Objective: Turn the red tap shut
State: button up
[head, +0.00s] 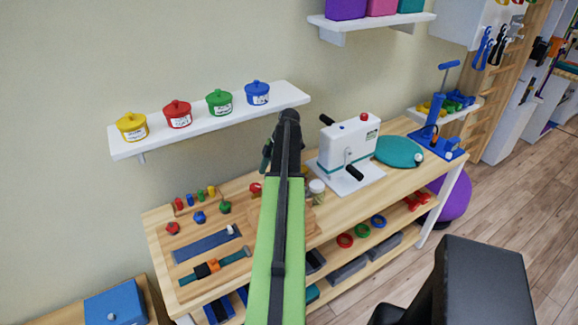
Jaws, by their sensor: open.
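A small red piece (256,188) shows on the wooden bench (335,217), just left of my arm, which hides part of that area. A red knob-like piece (173,229) sits at the bench's left end, beside a blue one (200,217) and a green one (225,207). I cannot tell from this view which red piece is the tap, or how far it is turned. My gripper (286,122) is open, at the end of my raised arm, in front of the wall and apart from both red pieces. Its fingertips are hard to make out.
A white wall shelf (205,134) with lidded pots is behind my gripper. A white crank machine (349,146) stands right of my arm, with a teal disc (399,152) beyond it. Strap boards (206,243) lie front left. A lower shelf holds rings and trays.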

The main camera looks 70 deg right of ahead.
jog(key=s+d, duration=0.6)
jog(key=shift+s+f, duration=0.15)
jog(key=shift+s, duration=0.2)
jog(key=shift+d, duration=0.1)
jog(key=m+h+p, duration=0.1)
jog(key=m+p, duration=0.2)
jog(key=p, duration=1)
send_near(255, 186)
jog(key=shift+t, duration=0.4)
jog(key=b+x, duration=0.2)
jog(key=b, duration=0.3)
jog(key=b+x, duration=0.3)
jog(key=b, duration=0.2)
jog(key=s+b+x, duration=0.1)
jog(key=b+x, duration=0.2)
jog(key=b, duration=0.2)
jog(key=shift+d+f, duration=0.1)
jog(key=shift+f, duration=0.05)
jog(key=shift+w+f+b, duration=0.25)
jog(key=shift+f+b, duration=0.05)
jog(key=shift+b, duration=0.2)
jog(key=shift+r, duration=0.1)
jog(key=c, duration=1.4)
